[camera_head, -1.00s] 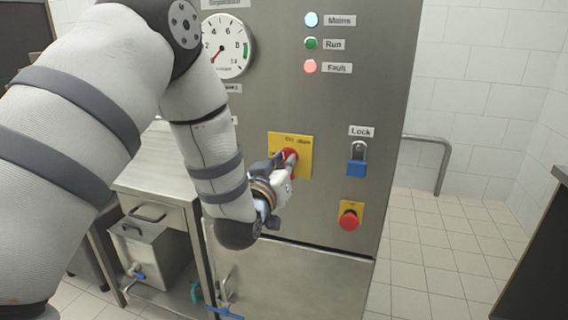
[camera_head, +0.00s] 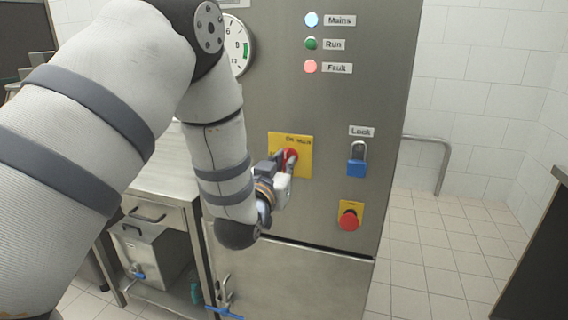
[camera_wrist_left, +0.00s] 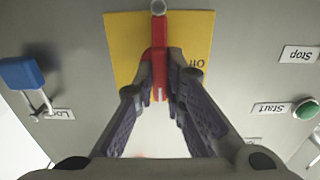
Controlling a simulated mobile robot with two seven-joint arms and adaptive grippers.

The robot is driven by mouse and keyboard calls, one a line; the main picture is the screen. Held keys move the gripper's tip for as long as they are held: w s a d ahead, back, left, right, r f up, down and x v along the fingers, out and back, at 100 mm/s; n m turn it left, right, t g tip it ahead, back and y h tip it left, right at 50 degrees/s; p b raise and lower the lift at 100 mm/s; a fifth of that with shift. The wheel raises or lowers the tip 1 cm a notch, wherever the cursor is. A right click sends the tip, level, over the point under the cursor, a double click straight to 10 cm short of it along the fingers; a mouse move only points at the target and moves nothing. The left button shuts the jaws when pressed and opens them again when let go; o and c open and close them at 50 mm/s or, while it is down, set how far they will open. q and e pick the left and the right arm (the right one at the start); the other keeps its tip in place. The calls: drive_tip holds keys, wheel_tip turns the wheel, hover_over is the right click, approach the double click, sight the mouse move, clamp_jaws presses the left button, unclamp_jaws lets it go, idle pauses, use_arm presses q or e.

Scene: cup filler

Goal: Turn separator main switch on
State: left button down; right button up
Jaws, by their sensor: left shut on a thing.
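The separator main switch is a red rotary handle (camera_head: 290,155) on a yellow plate (camera_head: 304,168), mounted on the steel cabinet front. In the left wrist view the red handle (camera_wrist_left: 159,30) stands in line with the gripper, over the yellow plate (camera_wrist_left: 122,40) with an "Off" label at its right. My left gripper (camera_head: 284,165) is at the switch; in the left wrist view its fingertips (camera_wrist_left: 160,62) are closed on the handle from both sides. Part of the handle is hidden by the fingers. My right gripper is not in view.
A blue padlock (camera_head: 357,166) under a "Lock" label and a red emergency button (camera_head: 349,218) are right of the switch. Above are Mains, Run and Fault lamps (camera_head: 311,44). A green Start button (camera_wrist_left: 306,110) shows in the wrist view. A steel table (camera_head: 160,180) stands at left.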

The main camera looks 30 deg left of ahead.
use_arm(q)
drive_tip(key=c, duration=1.8)
unclamp_jaws()
drive_tip(key=shift+w+r, duration=0.1)
drive_tip(key=shift+r, duration=0.2)
drive_tip(key=shift+o, duration=0.7)
drive_tip(key=shift+f, duration=0.2)
drive_tip(key=v, duration=0.7)
drive_tip(key=shift+s, duration=0.25)
